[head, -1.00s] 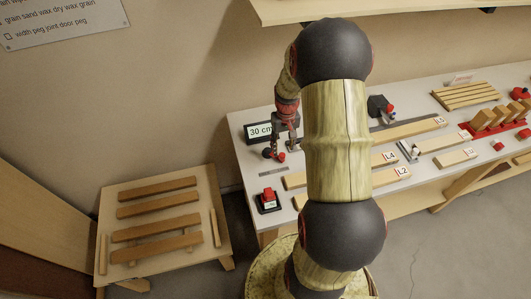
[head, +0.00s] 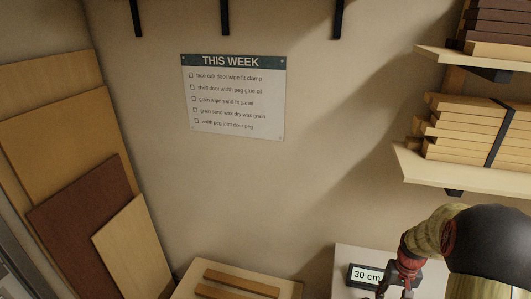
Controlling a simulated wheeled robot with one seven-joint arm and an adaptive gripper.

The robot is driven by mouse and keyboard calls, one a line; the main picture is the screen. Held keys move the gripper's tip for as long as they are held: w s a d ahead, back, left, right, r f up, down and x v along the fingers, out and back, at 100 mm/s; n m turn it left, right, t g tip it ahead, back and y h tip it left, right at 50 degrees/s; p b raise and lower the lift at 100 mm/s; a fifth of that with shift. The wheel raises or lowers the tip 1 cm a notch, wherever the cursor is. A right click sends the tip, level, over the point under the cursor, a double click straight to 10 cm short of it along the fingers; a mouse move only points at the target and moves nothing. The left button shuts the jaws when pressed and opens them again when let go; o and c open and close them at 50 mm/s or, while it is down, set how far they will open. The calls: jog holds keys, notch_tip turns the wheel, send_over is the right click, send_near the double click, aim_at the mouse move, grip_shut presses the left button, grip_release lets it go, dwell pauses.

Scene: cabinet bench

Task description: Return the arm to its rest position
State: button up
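My arm enters at the lower right of the head view, with its dark joint and pale link (head: 428,232). My gripper (head: 393,291) hangs below the red wrist at the bottom edge, in front of the bench. Its fingers are small and partly cut off by the frame, so I cannot tell whether they are open or shut, or whether anything is between them. The "30 cm" sign (head: 366,275) stands on the bench (head: 347,256) just left of the wrist. Most of the bench is out of view.
A low table (head: 203,280) with wooden slats is at the bottom centre. Boards (head: 60,150) lean against the left wall. Shelves (head: 470,172) with stacked timber jut out at the right, above my arm. A "THIS WEEK" notice (head: 233,97) hangs on the wall. The wall's middle is clear.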

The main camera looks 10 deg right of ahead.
jog(key=s+a+r+n+t+b, duration=0.1)
jog(key=s+a+r+t+b, duration=0.1)
jog(key=a+r, duration=0.4)
jog(key=s+a+r+n+t+b, duration=0.1)
jog(key=s+a+r+b, duration=0.4)
jog(key=a, duration=0.9)
jog(key=s+a+r+n+t+b, duration=0.2)
jog(key=s+a+r+n+b, duration=0.1)
jog(key=s+a+r, duration=0.2)
jog(key=a+r, duration=0.2)
jog(key=a, duration=0.2)
jog(key=shift+s+a+t, duration=0.3)
jog(key=shift+a, duration=0.1)
jog(key=shift+c, duration=0.6)
